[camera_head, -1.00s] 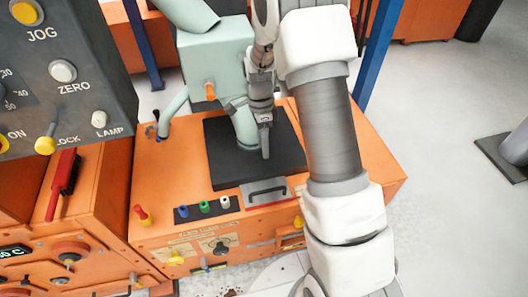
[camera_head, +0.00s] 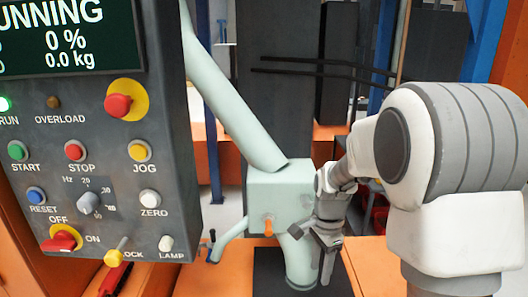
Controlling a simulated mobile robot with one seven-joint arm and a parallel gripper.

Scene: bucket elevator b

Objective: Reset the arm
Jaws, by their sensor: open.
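My gripper (camera_head: 327,262) hangs at the end of my white and grey arm, right of centre in the head view. It points down and its fingers look apart, with nothing seen between them. It is just in front of, or beside, the pale green pipe (camera_head: 297,262) below the pale green box (camera_head: 280,196). I cannot tell whether it touches the pipe.
A control panel (camera_head: 110,200) fills the left, with a screen reading "UNNING", 0 % and 0.0 kg, a lit green RUN lamp and several buttons. A black plate (camera_head: 268,284) lies under the pipe. Blue posts (camera_head: 488,40) and dark bars stand behind.

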